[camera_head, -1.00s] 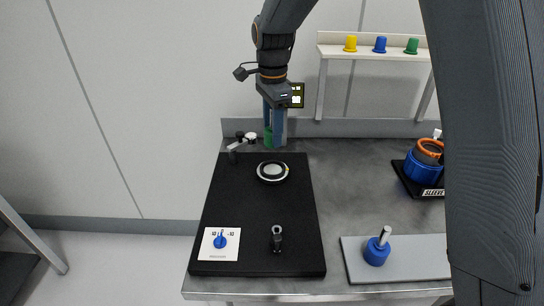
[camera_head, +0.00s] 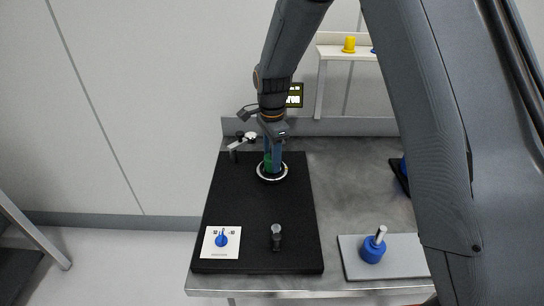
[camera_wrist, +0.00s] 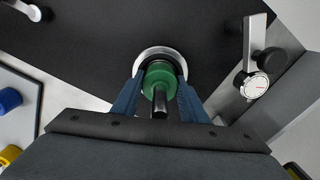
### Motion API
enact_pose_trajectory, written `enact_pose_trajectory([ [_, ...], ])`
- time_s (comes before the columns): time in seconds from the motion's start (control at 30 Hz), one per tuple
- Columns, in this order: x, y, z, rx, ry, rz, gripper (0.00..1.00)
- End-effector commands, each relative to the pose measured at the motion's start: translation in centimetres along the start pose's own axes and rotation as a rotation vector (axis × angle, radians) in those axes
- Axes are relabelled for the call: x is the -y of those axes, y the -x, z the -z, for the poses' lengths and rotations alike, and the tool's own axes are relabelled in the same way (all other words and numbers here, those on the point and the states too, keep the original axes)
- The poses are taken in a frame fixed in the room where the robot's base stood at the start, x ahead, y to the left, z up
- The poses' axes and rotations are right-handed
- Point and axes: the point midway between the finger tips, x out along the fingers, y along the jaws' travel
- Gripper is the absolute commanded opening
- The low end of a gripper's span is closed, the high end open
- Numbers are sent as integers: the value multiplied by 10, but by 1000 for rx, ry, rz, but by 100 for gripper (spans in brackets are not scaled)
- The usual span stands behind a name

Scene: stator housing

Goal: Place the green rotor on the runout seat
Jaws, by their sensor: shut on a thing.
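My gripper (camera_head: 272,158) points down over the black plate, with its blue fingers shut on the green rotor (camera_wrist: 160,82). The rotor also shows as a sliver of green between the fingers in the head view (camera_head: 267,161). The runout seat (camera_head: 260,176) is a round part with a silver ring on the black plate. In the wrist view the seat's ring (camera_wrist: 160,52) shows around and behind the rotor. The rotor is over or in the seat; the fingers hide its lower end, and I cannot tell whether it touches.
A dial gauge on an arm (camera_head: 241,141) stands close behind and left of the seat. A blue rotor (camera_head: 373,247) stands on the grey pad (camera_head: 408,262) at right.

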Motion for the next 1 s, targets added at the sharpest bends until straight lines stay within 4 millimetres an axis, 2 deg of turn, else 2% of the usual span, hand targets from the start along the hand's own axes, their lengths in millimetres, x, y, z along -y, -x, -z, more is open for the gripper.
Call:
enact_pose_trajectory([
  [0.3, 1, -2, 0, 0, 0, 2, 0],
  [0.33, 0, -2, 0, 0, 0, 1, 45],
  [0.4, 0, -2, 0, 0, 0, 1, 56],
  [0.43, 0, -2, 0, 0, 0, 1, 58],
  [0.77, 0, 1, 0, 0, 0, 2, 58],
  [0.87, 2, 9, 0, 0, 0, 4, 58],
  [1.0, 2, 31, 0, 0, 0, 6, 58],
])
